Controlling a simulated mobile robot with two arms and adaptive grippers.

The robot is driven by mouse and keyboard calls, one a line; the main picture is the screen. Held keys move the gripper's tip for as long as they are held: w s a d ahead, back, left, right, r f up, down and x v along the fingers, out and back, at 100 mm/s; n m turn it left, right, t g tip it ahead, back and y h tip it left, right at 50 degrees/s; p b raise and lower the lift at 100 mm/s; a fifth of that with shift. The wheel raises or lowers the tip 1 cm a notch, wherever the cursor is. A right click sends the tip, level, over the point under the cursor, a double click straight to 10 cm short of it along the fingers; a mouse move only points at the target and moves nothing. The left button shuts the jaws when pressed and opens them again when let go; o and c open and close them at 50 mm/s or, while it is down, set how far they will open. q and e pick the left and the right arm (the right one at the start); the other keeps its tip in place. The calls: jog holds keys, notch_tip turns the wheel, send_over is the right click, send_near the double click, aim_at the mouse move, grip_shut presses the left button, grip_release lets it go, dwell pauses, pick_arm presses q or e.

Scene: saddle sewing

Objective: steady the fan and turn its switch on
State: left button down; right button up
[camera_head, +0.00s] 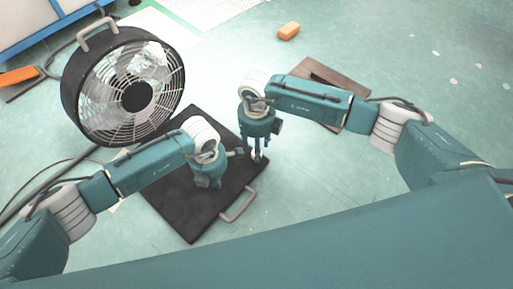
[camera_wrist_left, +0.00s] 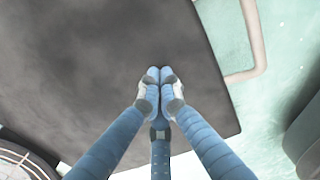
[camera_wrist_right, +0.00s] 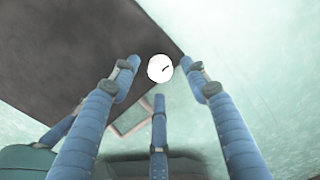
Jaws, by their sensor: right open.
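The fan (camera_head: 122,85), a round black drum with a pale wire grille and a top handle, stands at the left in the head view. Part of its grille shows in the lower left of the left wrist view (camera_wrist_left: 18,160). No switch can be made out on it. My left gripper (camera_head: 207,183) is over the dark board, apart from the fan; its fingertips meet in the left wrist view (camera_wrist_left: 160,78) with nothing visible between them. My right gripper (camera_head: 257,153) is open by the board's right corner. A white disc with a dark mark (camera_wrist_right: 160,68) shows between its fingertips, apart from them.
The dark board (camera_head: 190,218) with a metal handle (camera_head: 238,205) lies below my grippers. A brown board (camera_head: 340,82) lies behind my right arm. An orange block (camera_head: 289,31) lies at the back. A cable (camera_head: 45,188) runs at the left. The floor at the right is clear.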

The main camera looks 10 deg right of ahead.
pick_arm(q)
jog(key=shift+a+f, duration=0.15)
jog(key=shift+f, duration=0.05)
pick_arm(e)
notch_tip(320, 180, up, 10)
jog(key=shift+r, duration=0.15)
pick_arm(q)
notch_tip(320, 180, up, 5)
jog(key=p, duration=0.4)
jog(key=shift+r+p, duration=0.2)
jog(key=shift+p, duration=0.15)
pick_arm(e)
notch_tip(320, 180, up, 4)
jog(key=shift+r, duration=0.2)
pick_arm(q)
jog(key=shift+f, duration=0.1)
